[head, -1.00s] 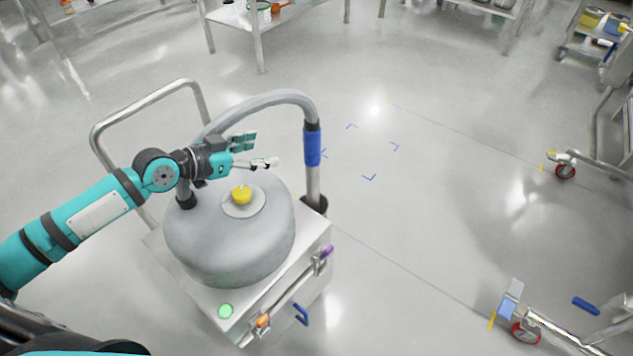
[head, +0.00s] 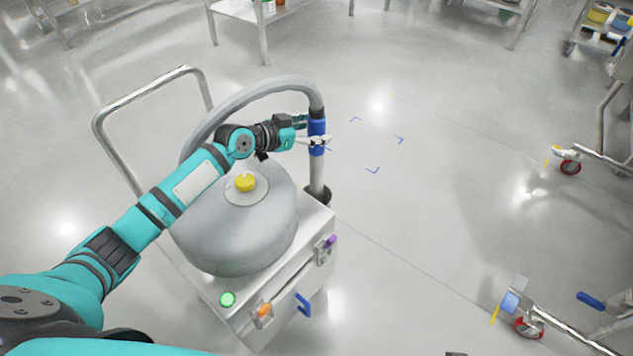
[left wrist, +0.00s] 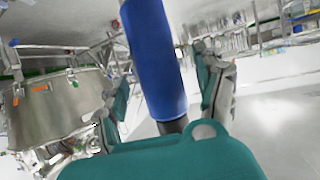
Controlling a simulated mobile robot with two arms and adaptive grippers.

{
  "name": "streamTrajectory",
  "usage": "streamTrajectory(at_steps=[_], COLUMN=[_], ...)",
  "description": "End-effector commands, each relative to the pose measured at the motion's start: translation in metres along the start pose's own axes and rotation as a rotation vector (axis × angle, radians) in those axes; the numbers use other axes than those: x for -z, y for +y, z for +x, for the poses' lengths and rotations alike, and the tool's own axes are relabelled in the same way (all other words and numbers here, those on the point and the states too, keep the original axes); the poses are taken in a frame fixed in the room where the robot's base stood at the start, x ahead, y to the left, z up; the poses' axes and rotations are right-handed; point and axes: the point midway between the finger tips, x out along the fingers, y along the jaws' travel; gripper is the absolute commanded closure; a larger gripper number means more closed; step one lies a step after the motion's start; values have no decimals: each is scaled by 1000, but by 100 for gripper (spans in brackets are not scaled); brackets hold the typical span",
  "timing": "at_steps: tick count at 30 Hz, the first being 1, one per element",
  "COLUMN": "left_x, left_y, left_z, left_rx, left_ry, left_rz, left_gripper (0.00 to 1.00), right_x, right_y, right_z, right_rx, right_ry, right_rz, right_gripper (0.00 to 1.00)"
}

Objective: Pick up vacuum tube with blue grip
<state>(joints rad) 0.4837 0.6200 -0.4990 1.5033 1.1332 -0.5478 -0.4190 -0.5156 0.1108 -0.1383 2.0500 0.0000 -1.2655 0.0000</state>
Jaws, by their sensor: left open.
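The vacuum tube (head: 314,178) stands upright at the right rear corner of the vacuum cart, its lower end in a dark holder. Its blue grip (head: 317,128) is near the top, below the curve of the grey hose. My left gripper (head: 316,139) is open at the blue grip, with its fingers on either side of it. In the left wrist view the blue grip (left wrist: 155,65) stands between the two open fingers, with a gap visible beside them. Part of the grip is hidden behind a finger in the head view. My right gripper is not in view.
The vacuum cart has a grey domed drum (head: 235,232) with a yellow knob (head: 245,182) below my left arm. A metal push handle (head: 140,98) rises at the left. Open floor (head: 430,200) lies to the right. Wheeled frames stand at the far right.

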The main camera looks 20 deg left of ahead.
Motion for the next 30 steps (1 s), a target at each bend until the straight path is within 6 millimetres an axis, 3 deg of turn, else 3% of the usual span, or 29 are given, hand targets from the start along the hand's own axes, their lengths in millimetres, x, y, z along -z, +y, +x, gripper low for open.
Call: streamTrajectory(at_steps=[4,12,26,30], left_x=[0,0,0,2], left_y=[0,0,0,0], left_z=[17,18,18,18], left_rx=[0,0,0,1], left_ry=[1,0,0,4], left_rz=[-1,0,-1,0], left_gripper=[29,29,90,91], right_x=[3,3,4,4], right_y=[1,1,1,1], right_z=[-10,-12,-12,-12], right_rx=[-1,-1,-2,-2], right_ry=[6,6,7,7], right_rz=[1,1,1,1], right_gripper=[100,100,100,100])
